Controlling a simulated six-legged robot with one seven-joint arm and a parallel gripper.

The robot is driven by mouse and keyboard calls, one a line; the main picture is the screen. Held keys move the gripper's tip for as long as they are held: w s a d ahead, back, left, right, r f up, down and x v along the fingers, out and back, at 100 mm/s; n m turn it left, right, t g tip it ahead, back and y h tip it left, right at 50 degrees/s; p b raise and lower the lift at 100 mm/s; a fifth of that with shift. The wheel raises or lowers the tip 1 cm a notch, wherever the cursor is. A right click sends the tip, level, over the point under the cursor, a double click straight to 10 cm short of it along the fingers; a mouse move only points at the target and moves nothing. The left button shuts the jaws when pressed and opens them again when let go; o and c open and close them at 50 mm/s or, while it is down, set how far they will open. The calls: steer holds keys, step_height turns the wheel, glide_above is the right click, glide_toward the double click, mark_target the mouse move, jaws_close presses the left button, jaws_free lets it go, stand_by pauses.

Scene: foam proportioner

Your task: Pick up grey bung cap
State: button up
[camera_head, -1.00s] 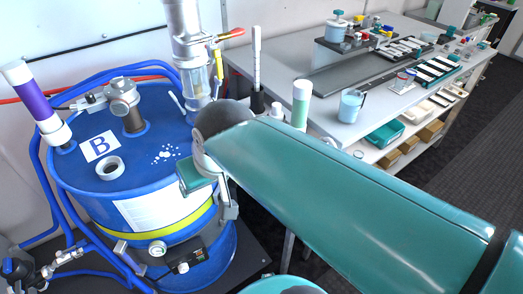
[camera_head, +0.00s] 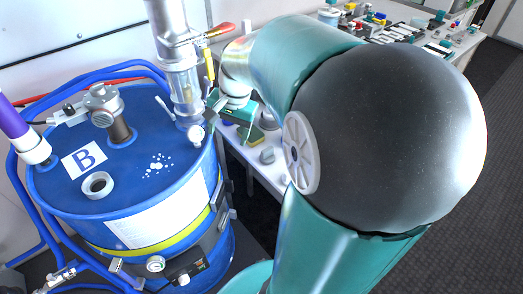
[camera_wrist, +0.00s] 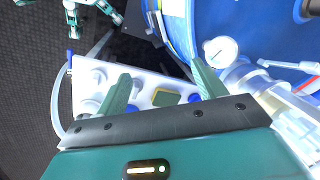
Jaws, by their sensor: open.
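My gripper (camera_wrist: 163,88) is open in the wrist view, with two teal fingers apart and nothing between them. It hangs over a white bench top (camera_wrist: 150,82). In the head view my gripper (camera_head: 236,112) is beside the clear pipe fitting, partly hidden by my arm. A small grey round piece (camera_head: 267,156), which may be the grey bung cap, sits on the bench below and right of the gripper. Pale round pieces (camera_wrist: 92,78) show left of the fingers in the wrist view; I cannot tell which is the cap.
The blue drum (camera_head: 150,130) marked B stands left, with blue hoses and a metal pipe (camera_head: 172,40) rising at its edge. A pressure gauge (camera_wrist: 220,50) and clear fitting are close to the right finger. A yellow-green pad (camera_wrist: 165,97) lies between the fingers' lines.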

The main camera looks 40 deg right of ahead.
mark_target(267, 150)
steer(key=d+f+m+g+h, duration=0.1)
steer(key=d+f+m, duration=0.25)
steer(key=d, duration=0.35)
steer(key=d+f+m+g, duration=0.1)
steer(key=d+f+m, duration=0.1)
steer(key=d+m, duration=0.35)
steer(key=shift+n, duration=0.8)
steer(key=f, duration=0.4)
steer(key=d+f, duration=0.1)
steer(key=f, duration=0.4)
steer(key=d+f, duration=0.1)
steer(key=f, duration=0.3)
steer(key=shift+d+f, duration=0.2)
steer(key=shift+f, duration=0.15)
steer(key=shift+a, duration=0.1)
jaws_close()
